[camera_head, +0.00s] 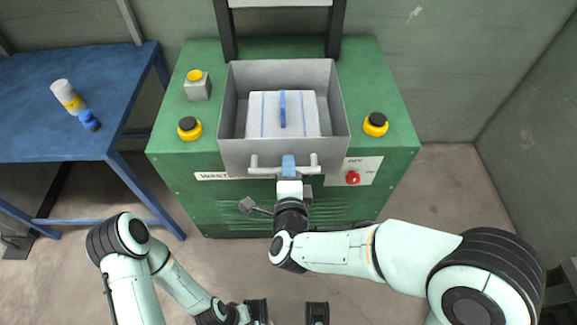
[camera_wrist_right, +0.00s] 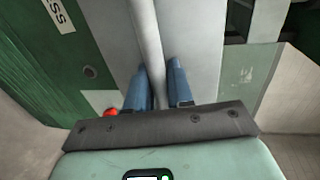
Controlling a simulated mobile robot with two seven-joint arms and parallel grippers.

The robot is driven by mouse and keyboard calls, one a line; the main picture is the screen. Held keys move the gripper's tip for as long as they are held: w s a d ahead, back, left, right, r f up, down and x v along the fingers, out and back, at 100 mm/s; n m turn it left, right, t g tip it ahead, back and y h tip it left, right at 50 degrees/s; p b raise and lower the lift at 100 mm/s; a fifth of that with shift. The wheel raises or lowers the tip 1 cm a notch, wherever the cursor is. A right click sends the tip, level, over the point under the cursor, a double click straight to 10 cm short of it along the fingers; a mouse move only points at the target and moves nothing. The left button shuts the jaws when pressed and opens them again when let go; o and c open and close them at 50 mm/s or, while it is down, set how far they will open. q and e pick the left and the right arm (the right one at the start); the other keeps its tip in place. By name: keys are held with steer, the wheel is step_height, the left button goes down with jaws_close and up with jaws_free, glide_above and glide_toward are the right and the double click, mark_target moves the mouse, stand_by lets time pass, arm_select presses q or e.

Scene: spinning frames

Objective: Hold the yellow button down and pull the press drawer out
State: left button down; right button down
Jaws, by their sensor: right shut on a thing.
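The press drawer (camera_head: 340,120) is a grey open box on top of the green machine, with a pale handle bar (camera_head: 262,170) across its front. My right gripper (camera_head: 288,162) is shut on the handle; in the right wrist view its blue fingers lie on both sides of the bar (camera_wrist_right: 146,40). A pale block with blue straps (camera_head: 270,115) sits in the drawer. The yellow button (camera_head: 194,75) is on a small grey box at the machine's top left, with no gripper at it.
Two black knobs on yellow bases stand on the left (camera_head: 189,129) and right (camera_head: 375,124) of the green machine (camera_head: 170,150). A red knob (camera_head: 352,177) is on its front. A blue table (camera_head: 40,120) at the left holds a bottle (camera_head: 67,95). Floor before the machine is clear.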

steer(key=c, duration=1.1)
jaws_free()
steer(key=shift+c, duration=0.2)
steer(key=shift+s, duration=0.1)
